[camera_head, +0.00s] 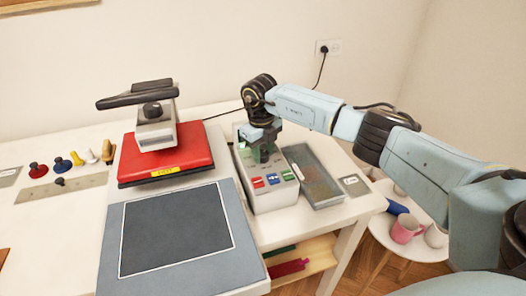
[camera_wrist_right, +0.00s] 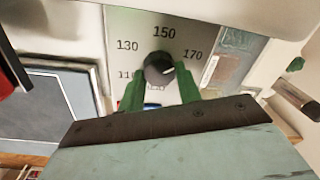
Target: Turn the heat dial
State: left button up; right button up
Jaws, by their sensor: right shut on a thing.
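The heat dial (camera_wrist_right: 157,69) is a round black knob on the control box's pale face. Around it the right wrist view shows 150 at the top, 130 at the left and 170 at the right. Its pale mark points right, roughly toward the 170 side. My right gripper (camera_wrist_right: 162,67) has its green fingers on either side of the dial and is shut on it. In the head view the gripper (camera_head: 262,152) comes down onto the control box (camera_head: 268,202) from above and mostly hides the dial. My left gripper is out of view.
A heat press with a red upper plate (camera_head: 165,158) and a grey lower bed (camera_head: 178,232) stands left of the box. A flat glass-topped case (camera_head: 314,177) lies close on its right. Colored knobbed pieces stand at the far left. A round side table holds a pink mug (camera_head: 405,229).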

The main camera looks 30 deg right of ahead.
jog(key=n+b, duration=0.1)
jog(key=n, duration=0.4)
jog(key=shift+d+b, duration=0.15)
jog(key=shift+b, duration=0.15)
jog(key=n+b, duration=0.1)
jog(key=n, duration=0.2)
jog(key=n+b, duration=0.1)
jog(key=n, duration=0.4)
jog(key=shift+w+d+t, duration=0.1)
jog(key=shift+w+t, duration=0.05)
jog(key=shift+t, duration=0.15)
jog(key=n+b, duration=0.1)
jog(key=n, duration=0.3)
jog(key=shift+w+n+y, duration=0.1)
jog(key=shift+n+y, duration=0.2)
jog(key=n+b, duration=0.1)
jog(key=n, duration=0.3)
jog(key=shift+w, duration=0.1)
jog(key=n+b, duration=0.1)
jog(key=n, duration=0.5)
jog(key=shift+w+y, duration=0.1)
jog(key=shift+y, duration=0.2)
jog(key=n+b, duration=0.1)
jog(key=n, duration=0.5)
jog(key=shift+r, duration=0.1)
jog(key=shift+n, duration=0.7)
jog(key=shift+w+b, duration=0.1)
jog(key=shift+b, duration=0.2)
